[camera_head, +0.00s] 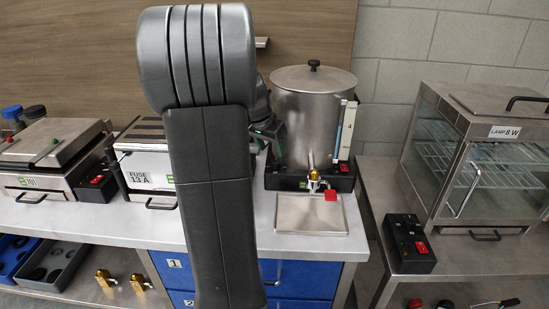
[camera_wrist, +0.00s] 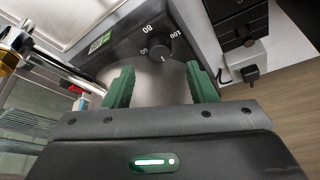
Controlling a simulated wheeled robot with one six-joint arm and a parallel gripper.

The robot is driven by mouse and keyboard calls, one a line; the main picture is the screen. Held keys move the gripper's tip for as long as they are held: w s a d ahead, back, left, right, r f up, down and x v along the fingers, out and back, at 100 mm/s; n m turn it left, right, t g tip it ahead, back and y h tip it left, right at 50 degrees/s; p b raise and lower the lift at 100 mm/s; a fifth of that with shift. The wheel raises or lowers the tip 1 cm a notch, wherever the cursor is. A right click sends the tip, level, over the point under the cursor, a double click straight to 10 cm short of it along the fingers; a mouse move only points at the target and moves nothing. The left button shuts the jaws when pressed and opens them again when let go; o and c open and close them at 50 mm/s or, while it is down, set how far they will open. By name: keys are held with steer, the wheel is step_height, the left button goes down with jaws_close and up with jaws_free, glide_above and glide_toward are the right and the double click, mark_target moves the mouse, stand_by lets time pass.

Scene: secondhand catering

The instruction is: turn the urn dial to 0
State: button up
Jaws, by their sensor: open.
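The steel urn (camera_head: 305,120) stands on a black base (camera_head: 285,179) on the counter. Its round black dial (camera_wrist: 159,49) shows in the wrist view on a dark panel, with printed figures around it, 100 among them. A small white mark shows on the dial's lower edge; which figure it reads I cannot tell. My gripper (camera_wrist: 160,80) is open and empty, its two green fingers pointing at the panel, the dial between and just beyond the fingertips. In the head view my gripper (camera_head: 270,133) is beside the urn's left side, partly behind my arm, and the dial is hidden.
The urn's brass tap (camera_head: 314,182) with a red tag hangs over a steel drip tray (camera_head: 311,213). A box labelled FUSE 13 A (camera_head: 150,178) stands left of my arm. A glass cabinet (camera_head: 485,160) and black switch box (camera_head: 409,243) are at right.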

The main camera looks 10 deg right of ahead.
mark_target(276, 161)
steer(key=x, duration=0.6)
steer(key=shift+f, duration=0.1)
steer(key=shift+c, duration=0.4)
steer(key=c, duration=0.9)
steer(key=shift+o, duration=0.2)
steer(key=shift+n, duration=0.7)
steer(key=o, duration=0.9)
steer(key=shift+o, duration=0.2)
steer(key=v, duration=1.4)
steer(key=shift+s+d, duration=0.25)
steer(key=shift+d, duration=0.05)
